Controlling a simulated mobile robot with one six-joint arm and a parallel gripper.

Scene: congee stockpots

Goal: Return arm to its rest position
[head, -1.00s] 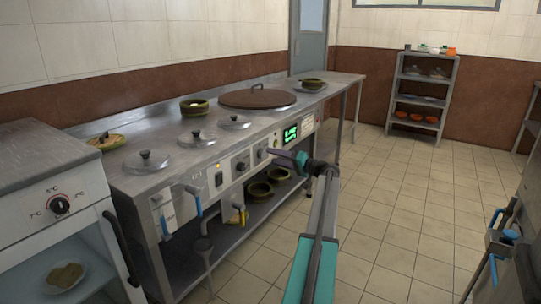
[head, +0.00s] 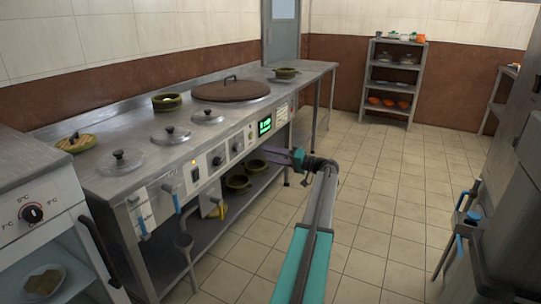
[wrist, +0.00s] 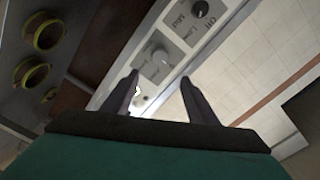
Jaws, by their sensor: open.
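My gripper (head: 278,156) is at the end of my outstretched teal and grey arm, in front of the steel counter's control panel in the head view. In the wrist view my gripper (wrist: 158,84) shows two dark fingers apart with nothing between them. Beyond the fingers is the panel with knobs (wrist: 158,62). The fingers look apart from the panel, though the exact distance cannot be told.
The steel counter (head: 150,196) holds lidded wells, a large brown lid (head: 231,91) and green-rimmed pots. Green-rimmed bowls (head: 238,183) sit on its lower shelf. A shelf rack (head: 393,98) stands at the back. Tiled floor (head: 375,220) is clear right of my arm.

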